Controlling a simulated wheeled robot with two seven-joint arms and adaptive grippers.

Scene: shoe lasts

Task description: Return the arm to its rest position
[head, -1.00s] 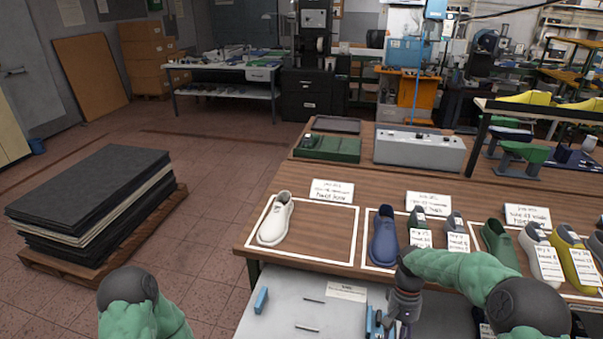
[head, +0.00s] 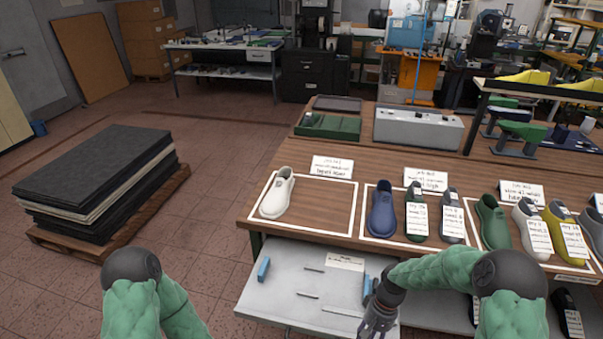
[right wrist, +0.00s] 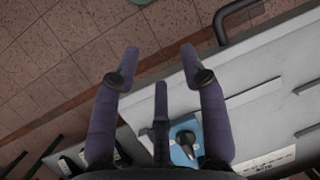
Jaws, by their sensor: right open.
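My right arm (head: 450,270) comes in from the lower right in the head view. Its gripper (head: 372,325) hangs over the right part of the grey drawer (head: 290,268), at the front of the table. In the right wrist view the right gripper's fingers (right wrist: 155,75) are spread, with nothing between them.
A white shoe last (head: 277,194) stands alone in the left outlined area of the wooden table (head: 330,155). A blue last (head: 382,210) and several others stand to the right with labels. A stack of dark sheets (head: 95,180) on a pallet is at left. The floor between is clear.

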